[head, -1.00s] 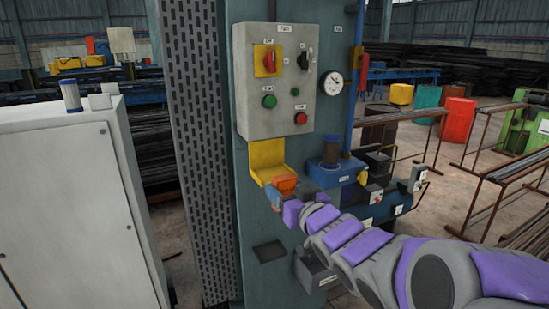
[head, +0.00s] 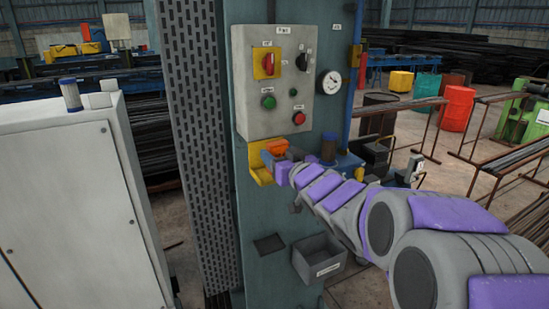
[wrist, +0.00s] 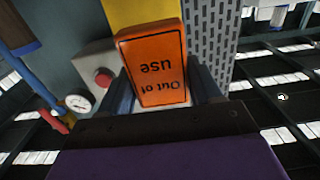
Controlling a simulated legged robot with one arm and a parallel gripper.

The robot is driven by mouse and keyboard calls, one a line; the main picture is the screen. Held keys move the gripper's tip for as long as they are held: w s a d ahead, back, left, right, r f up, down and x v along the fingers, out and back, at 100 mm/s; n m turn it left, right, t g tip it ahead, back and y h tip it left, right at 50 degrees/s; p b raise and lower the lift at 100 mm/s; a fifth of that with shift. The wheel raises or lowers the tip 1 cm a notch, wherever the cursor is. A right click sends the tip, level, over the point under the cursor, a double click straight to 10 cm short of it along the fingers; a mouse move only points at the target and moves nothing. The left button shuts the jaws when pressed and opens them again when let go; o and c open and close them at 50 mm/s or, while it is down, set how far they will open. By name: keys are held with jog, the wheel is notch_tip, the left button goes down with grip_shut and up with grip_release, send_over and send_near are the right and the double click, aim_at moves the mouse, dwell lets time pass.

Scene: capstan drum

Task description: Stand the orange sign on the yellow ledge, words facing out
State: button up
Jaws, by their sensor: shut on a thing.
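The orange sign (wrist: 154,68) is between the two fingers of my gripper (wrist: 165,90) in the wrist view. Its words "Out of use" face the wrist camera and read upside down there. In the head view the sign (head: 276,146) is a small orange patch at the tip of my gripper (head: 268,157), just above the yellow ledge (head: 259,172). The ledge is fixed to the column below the control box. My gripper hides part of the ledge, and I cannot tell whether the sign touches it. A yellow surface (wrist: 140,12) shows beyond the sign in the wrist view.
The grey control box (head: 285,85) with knobs and buttons is right above the sign. A round gauge (head: 331,82) is to its right. A grey open bin (head: 320,258) hangs below my arm. A white cabinet (head: 75,200) stands at the left.

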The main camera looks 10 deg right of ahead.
jog(key=w, duration=0.6)
jog(key=shift+w+a+f+p, duration=0.1)
jog(key=shift+a+f+p, duration=0.05)
jog(key=shift+f+p, duration=0.2)
jog(key=shift+f, duration=1.7)
jog(key=o, duration=1.1)
jog(key=shift+f, duration=0.1)
